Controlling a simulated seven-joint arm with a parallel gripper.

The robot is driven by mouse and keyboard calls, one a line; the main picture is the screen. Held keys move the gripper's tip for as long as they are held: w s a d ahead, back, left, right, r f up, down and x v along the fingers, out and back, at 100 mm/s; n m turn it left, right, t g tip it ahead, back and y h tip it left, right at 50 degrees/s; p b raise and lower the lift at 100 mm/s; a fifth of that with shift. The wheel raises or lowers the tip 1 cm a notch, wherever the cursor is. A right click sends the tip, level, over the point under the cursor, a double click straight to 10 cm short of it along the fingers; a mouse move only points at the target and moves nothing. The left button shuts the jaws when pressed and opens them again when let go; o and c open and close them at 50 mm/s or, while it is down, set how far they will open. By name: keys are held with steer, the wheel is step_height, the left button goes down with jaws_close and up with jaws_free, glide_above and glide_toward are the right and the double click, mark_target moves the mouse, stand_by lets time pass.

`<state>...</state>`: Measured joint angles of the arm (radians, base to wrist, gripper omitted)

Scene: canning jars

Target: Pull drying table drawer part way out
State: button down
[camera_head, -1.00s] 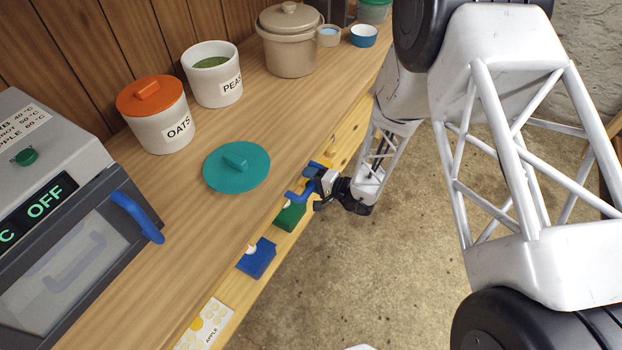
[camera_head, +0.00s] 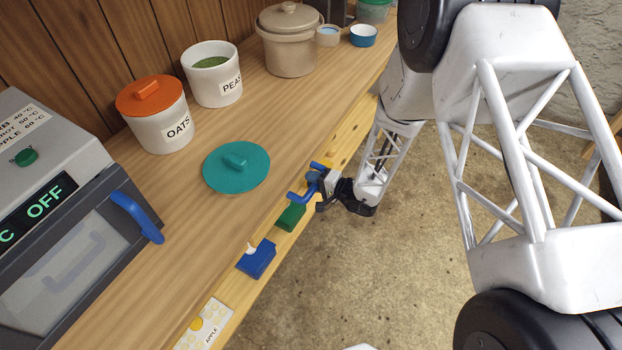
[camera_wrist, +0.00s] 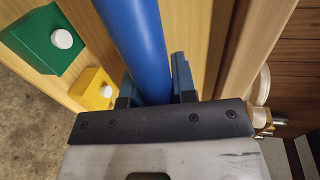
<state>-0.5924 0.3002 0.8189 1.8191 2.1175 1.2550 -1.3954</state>
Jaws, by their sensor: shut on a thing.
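A blue bar handle (camera_head: 300,196) sits at the front edge of the long wooden table (camera_head: 240,120). My gripper (camera_head: 318,182) is at the handle, beside the table's front. In the wrist view the blue bar (camera_wrist: 135,40) runs between the fingers of my gripper (camera_wrist: 157,85), which are shut on it. The fingers partly hide the bar. The drawer's own front and how far out it stands cannot be made out clearly.
Below the table edge are a green block (camera_head: 291,216), a blue block (camera_head: 257,258) and a yellow block (camera_wrist: 92,88). A teal lid (camera_head: 236,167), oats jar (camera_head: 160,120) and peas jar (camera_head: 213,75) stand on top. The floor (camera_head: 400,270) in front is clear.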

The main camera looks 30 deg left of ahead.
steer(key=f+v, duration=0.1)
steer(key=v, duration=0.7)
steer(key=f+v, duration=0.2)
steer(key=v, duration=0.7)
steer(key=shift+d+f, duration=0.2)
steer(key=shift+d, duration=0.35)
steer(key=c, duration=0.9)
jaws_free()
steer(key=shift+d, duration=0.2)
steer(key=shift+v, duration=3.7)
